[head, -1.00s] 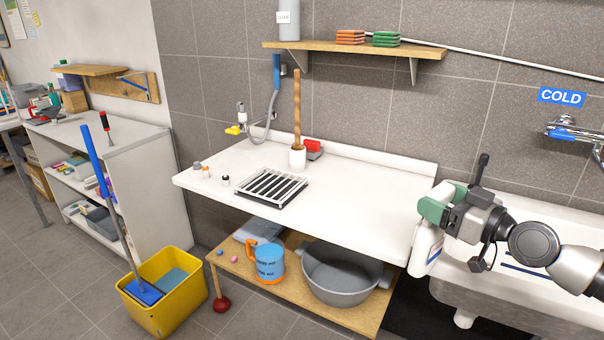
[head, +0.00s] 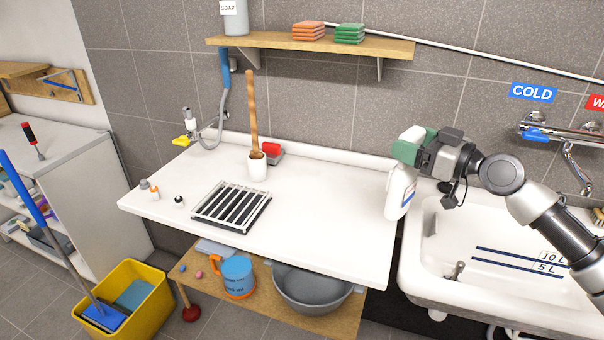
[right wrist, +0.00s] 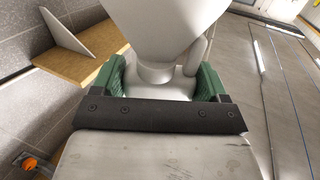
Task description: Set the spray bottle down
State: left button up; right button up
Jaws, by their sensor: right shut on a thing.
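The white spray bottle (head: 399,192) is upright at the right end of the white worktop (head: 320,225), beside the sink. I cannot tell whether its base touches the worktop. My right gripper (head: 407,150) is shut on the bottle's neck, with its green fingers around it just below the spray head. In the right wrist view the pale bottle (right wrist: 165,30) shows between the two green fingers of the gripper (right wrist: 160,80). My left gripper is not in view.
The sink (head: 440,285) lies to the right, and a wooden shelf (head: 270,45) hangs above.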

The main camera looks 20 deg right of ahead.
jog(key=shift+w+a, duration=0.1)
jog(key=shift+a, duration=0.05)
jog(key=w+a+f+p, duration=0.4)
jog(key=w+a+f, duration=0.3)
jog(key=f, duration=0.3)
jog(key=shift+w+f+p, duration=0.3)
jog(key=shift+w+f, duration=0.1)
jog(key=shift+w, duration=0.45)
jog(key=shift+f+b, duration=0.2)
jog(key=shift+b, duration=0.15)
jog(key=o, duration=1.4)
